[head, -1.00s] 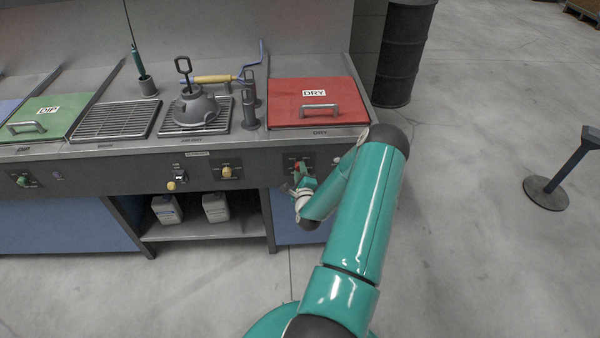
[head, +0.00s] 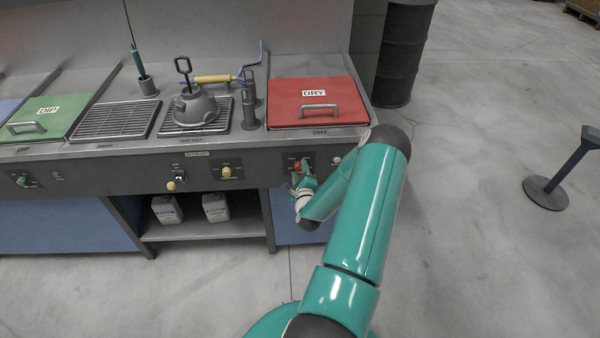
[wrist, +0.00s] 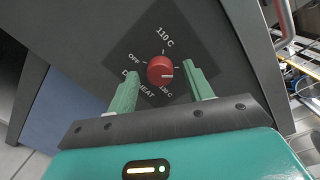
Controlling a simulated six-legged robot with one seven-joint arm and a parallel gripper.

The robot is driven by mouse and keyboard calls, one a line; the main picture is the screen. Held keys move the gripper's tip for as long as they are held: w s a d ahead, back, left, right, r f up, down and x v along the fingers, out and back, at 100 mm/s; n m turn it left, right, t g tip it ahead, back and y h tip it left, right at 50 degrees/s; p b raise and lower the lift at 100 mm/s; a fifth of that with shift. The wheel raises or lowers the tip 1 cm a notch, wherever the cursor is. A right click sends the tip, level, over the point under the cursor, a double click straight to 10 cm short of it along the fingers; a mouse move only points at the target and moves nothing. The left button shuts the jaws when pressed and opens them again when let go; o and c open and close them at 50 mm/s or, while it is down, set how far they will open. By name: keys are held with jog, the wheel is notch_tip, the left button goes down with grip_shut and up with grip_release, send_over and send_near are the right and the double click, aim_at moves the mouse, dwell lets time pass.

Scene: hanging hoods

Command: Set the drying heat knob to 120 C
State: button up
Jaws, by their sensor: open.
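The drying heat knob (wrist: 160,70) is red and round, on a dark plate. In the wrist view the plate reads OFF at upper left, 110 C at the top and 130 C at lower right. A tick lies to the right between 110 C and 130 C. A small pale mark on the knob faces right; its exact setting is hard to read. My gripper (wrist: 162,75) is open, with one green finger on each side of the knob and gaps visible. In the head view the knob (head: 298,165) shows just beyond my gripper (head: 299,178).
The red DRY lid (head: 315,98) with its handle is above the knob panel. A yellow knob (head: 227,172) sits on the panel to the left. Bottles (head: 215,208) stand on the shelf below. The floor to the right is clear up to a post (head: 547,192).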

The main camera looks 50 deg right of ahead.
jog(key=v, duration=1.4)
jog(key=shift+w, duration=0.1)
jog(key=w+a+r+n+y, duration=0.2)
jog(key=w+r+n+y, duration=0.2)
jog(key=w+n, duration=0.3)
jog(key=w+a+r+n+g+y, duration=0.2)
jog(key=w+a+r+n, duration=0.2)
jog(key=a+r+n, duration=0.4)
jog(key=w+a+r+n+g+y, duration=0.1)
jog(key=w+a+r+n+y, duration=0.35)
jog(key=r, duration=0.55)
jog(key=s+a+r+n+g, duration=0.1)
jog(key=s+a+r+n, duration=0.25)
jog(key=a+r, duration=0.2)
jog(key=s+a+r+n+g, duration=0.1)
jog(key=s+a+r+n, duration=0.1)
jog(key=a+r+n, duration=0.35)
jog(key=s+a+r+n+g+y, duration=0.2)
jog(key=s+a+r+n, duration=0.2)
jog(key=s+a, duration=0.9)
jog(key=shift+s+r, duration=0.5)
